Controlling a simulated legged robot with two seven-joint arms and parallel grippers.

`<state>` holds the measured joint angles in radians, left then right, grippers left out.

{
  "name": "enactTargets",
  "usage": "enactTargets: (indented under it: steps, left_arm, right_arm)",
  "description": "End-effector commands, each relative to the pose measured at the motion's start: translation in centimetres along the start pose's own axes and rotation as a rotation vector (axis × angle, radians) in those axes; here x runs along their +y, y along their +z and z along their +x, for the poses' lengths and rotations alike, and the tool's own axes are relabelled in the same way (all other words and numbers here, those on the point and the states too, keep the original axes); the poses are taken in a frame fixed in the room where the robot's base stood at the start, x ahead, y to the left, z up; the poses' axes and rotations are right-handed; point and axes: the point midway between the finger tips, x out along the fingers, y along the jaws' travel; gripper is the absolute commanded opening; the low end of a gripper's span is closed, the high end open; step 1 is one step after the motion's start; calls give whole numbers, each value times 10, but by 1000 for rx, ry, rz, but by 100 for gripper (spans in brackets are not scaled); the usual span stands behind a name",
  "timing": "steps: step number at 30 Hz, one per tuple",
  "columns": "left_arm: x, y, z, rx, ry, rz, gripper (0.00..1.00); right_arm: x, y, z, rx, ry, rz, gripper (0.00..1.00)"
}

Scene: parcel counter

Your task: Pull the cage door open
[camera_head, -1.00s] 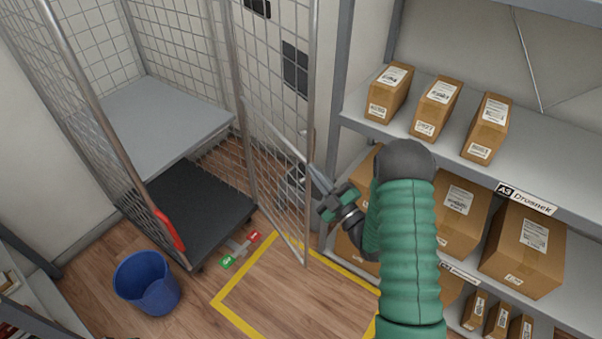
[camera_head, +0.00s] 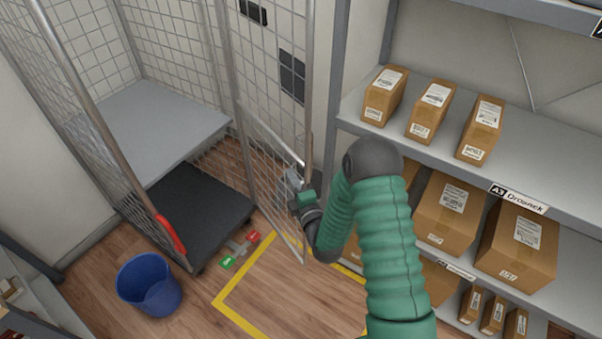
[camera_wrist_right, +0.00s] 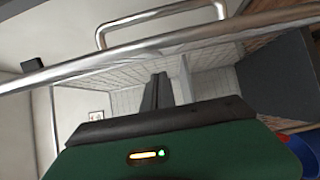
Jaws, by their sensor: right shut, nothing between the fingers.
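The cage door (camera_head: 272,143) is a wire mesh panel in a metal tube frame. It stands swung out from the cage (camera_head: 160,120), on the side towards the shelves. My right gripper (camera_head: 294,181) is at the door's outer upright, around the height of its cross bar. Its fingers (camera_wrist_right: 158,90) are shut with nothing between them. In the wrist view a metal tube (camera_wrist_right: 70,68) and a bent bar (camera_wrist_right: 150,16) cross above the fingers. I cannot tell whether the gripper touches the door. My left gripper is not in view.
Shelves with cardboard boxes (camera_head: 452,210) stand at right, close to my right arm. A blue bucket (camera_head: 148,285) is on the floor at lower left. The cage has a grey shelf (camera_head: 160,120) and red handle (camera_head: 169,234). Yellow-taped floor (camera_head: 290,295) is clear.

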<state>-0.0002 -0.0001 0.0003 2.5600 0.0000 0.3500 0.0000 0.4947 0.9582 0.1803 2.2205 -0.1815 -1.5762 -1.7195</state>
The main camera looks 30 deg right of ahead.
Motion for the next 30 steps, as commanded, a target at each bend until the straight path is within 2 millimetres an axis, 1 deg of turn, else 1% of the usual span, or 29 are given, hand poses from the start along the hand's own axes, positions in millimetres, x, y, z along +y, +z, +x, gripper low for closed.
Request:
enactTargets:
  steps: [1, 3, 6, 17, 20, 23, 27, 30]
  left_arm:
    - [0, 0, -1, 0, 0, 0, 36]
    - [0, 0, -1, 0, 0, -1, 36]
    - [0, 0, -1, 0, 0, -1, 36]
    - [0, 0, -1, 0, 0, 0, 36]
    - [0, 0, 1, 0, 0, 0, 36]
    - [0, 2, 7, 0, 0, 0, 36]
    - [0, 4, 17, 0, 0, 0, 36]
    - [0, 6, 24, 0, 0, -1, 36]
  right_arm:
    - [0, 13, 1, -9, -2, -2, 0]
    - [0, 22, 3, -7, -2, -2, 0]
    - [-1, 29, 5, -5, -2, -2, 0]
    - [-1, 32, 6, -3, -3, -2, 0]
    - [-2, 38, 8, -3, -1, -2, 0]
    - [-3, 56, 13, -5, 3, -3, 0]
    - [-4, 94, 23, -6, 4, -4, 0]
    - [-4, 116, 32, -3, 4, -3, 0]
